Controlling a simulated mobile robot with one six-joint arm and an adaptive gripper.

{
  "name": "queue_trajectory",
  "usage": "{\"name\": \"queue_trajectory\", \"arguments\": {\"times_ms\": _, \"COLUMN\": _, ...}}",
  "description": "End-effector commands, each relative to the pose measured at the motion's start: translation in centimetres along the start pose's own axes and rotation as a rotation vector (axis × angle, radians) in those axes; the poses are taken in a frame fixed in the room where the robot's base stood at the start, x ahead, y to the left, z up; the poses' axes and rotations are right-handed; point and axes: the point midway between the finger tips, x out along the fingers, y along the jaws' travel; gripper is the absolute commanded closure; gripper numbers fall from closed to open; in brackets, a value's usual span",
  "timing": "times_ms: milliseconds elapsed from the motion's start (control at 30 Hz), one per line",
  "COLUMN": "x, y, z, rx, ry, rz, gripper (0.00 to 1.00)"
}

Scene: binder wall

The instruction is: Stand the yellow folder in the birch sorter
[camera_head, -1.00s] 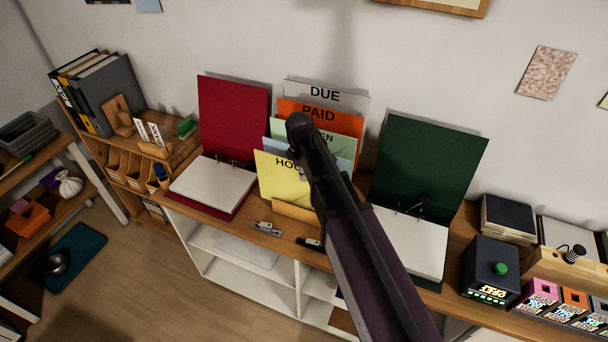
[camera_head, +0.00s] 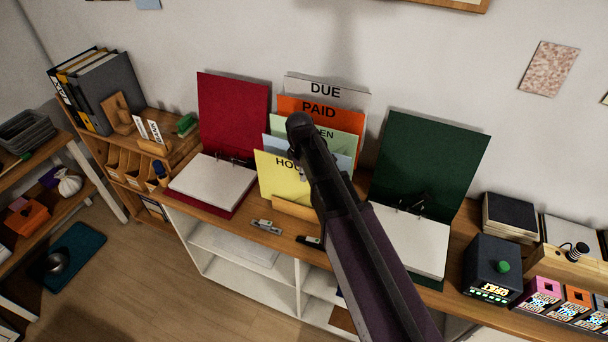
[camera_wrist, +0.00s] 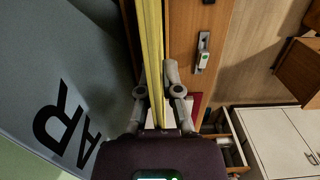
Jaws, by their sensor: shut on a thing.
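The yellow folder (camera_head: 283,175), lettered "HOU…", is upright at the front of the birch sorter (camera_head: 296,209). Its lower part is hidden behind the sorter's wooden front piece, so I cannot tell whether it rests on the bottom. In the wrist view the yellow folder (camera_wrist: 152,45) shows edge-on as a narrow strip. My gripper (camera_wrist: 159,93) is shut on it, a finger on each side. My arm hides the folder's right part in the head view. Behind it stand a light blue folder (camera_wrist: 70,85), a green one, an orange "PAID" folder (camera_head: 317,108) and a grey "DUE" folder (camera_head: 325,91).
An open red binder (camera_head: 233,115) stands left of the sorter and an open green binder (camera_head: 425,165) right of it. A stapler-like item (camera_head: 266,226) and a small dark item (camera_head: 309,241) lie near the shelf's front edge. A dark box (camera_head: 490,268) stands further right.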

Motion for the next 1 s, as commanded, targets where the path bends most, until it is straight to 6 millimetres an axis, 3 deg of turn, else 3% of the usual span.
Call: {"name": "queue_trajectory", "arguments": {"times_ms": 1000, "x": 1.6, "y": 0.0, "z": -0.1, "rx": 0.001, "ry": 0.001, "rz": -0.003, "gripper": 1.00}}
